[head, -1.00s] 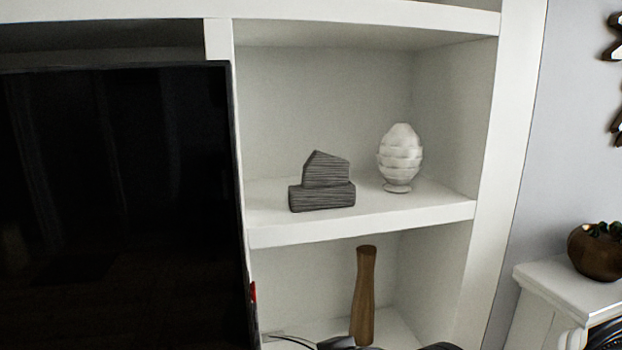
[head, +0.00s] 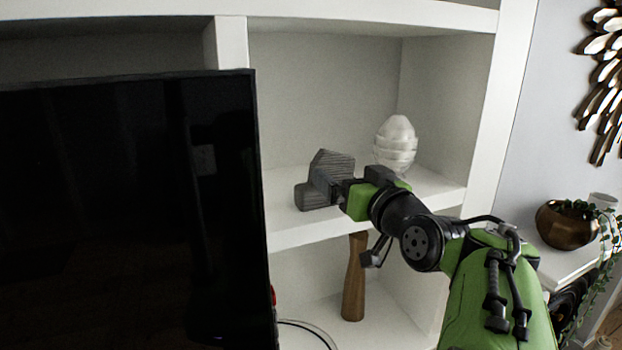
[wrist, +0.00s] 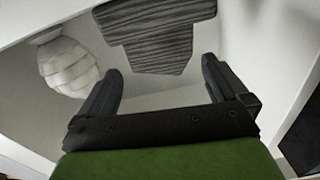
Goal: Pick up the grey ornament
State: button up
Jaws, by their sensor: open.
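The grey ornament (head: 332,163) is a dark grey, ridged, block-like piece on the middle shelf of the white unit. In the head view my gripper (head: 328,187) is at its right front and hides part of its lower block. In the wrist view the ornament (wrist: 158,38) lies beyond the fingertips, roughly between their lines. My gripper (wrist: 160,78) is open, its two dark fingers apart with nothing between them. Whether a finger touches the ornament I cannot tell.
A white layered egg-shaped ornament (head: 396,140) stands just behind and right of my gripper; it also shows at left in the wrist view (wrist: 66,66). A black television (head: 130,210) borders the shelf on the left. A wooden vase (head: 354,280) stands on the shelf below.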

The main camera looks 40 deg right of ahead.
aim_at(335, 167)
jog(key=p+x, duration=0.1)
jog(key=x, duration=0.4)
jog(key=shift+s+a, duration=0.1)
jog(key=shift+s, duration=0.2)
jog(key=shift+c, duration=1.7)
jog(key=c, duration=0.4)
